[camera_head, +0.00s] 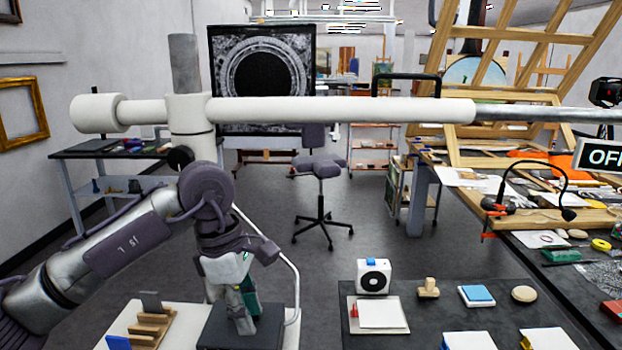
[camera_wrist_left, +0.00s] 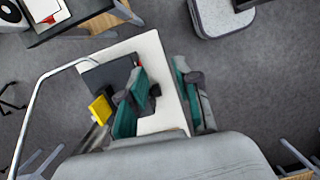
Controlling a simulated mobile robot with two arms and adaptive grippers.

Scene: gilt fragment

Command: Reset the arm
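My left gripper (camera_head: 242,308) hangs down from the left arm over a small white table (camera_head: 120,325) with a dark pad (camera_head: 265,330). In the left wrist view, my left gripper (camera_wrist_left: 160,95) shows two teal-padded fingers standing apart, with white tabletop visible between them. Nothing is seen held. One finger hides part of the dark pad (camera_wrist_left: 97,78). In the head view I cannot tell how high the fingertips are above the pad. My right gripper is in neither view.
A wooden rack (camera_head: 150,328) stands left of the pad. A curved metal rail (camera_head: 296,290) rises beside the table. A dark table (camera_head: 450,322) on the right bears a white boxy device (camera_head: 373,276), a wooden stamp (camera_head: 428,288) and blocks. A stool (camera_head: 320,190) stands behind on open floor.

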